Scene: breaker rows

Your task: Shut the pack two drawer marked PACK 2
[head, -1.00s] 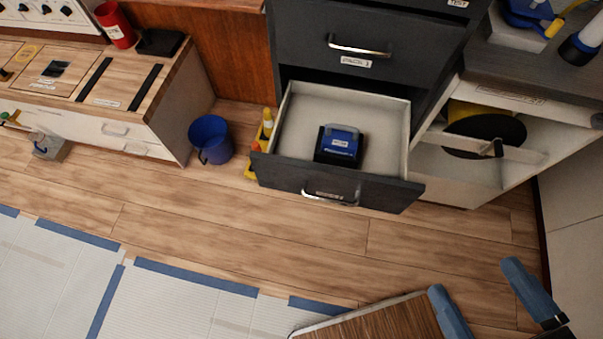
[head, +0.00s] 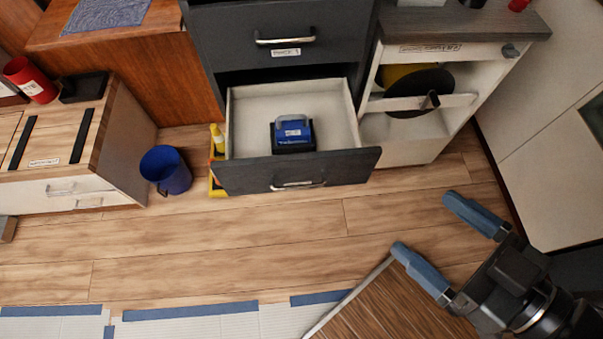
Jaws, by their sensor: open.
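The dark grey pack two drawer (head: 240,179) stands pulled out of the dark cabinet, low down. Its front has a metal handle (head: 298,186) with a small label too small to read. A blue and black battery pack (head: 292,133) sits inside on the pale drawer floor. My gripper (head: 437,227) is at the lower right, apart from the drawer front and nearer to me. Its two blue fingers are spread wide, with nothing between them.
A shut drawer (head: 270,38) is above the open one. A blue bucket (head: 166,170) and a yellow item (head: 217,170) stand to its left. A white open-shelved cabinet (head: 400,145) is to its right. A brown board (head: 385,308) lies below my gripper. The wooden floor before the drawer is clear.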

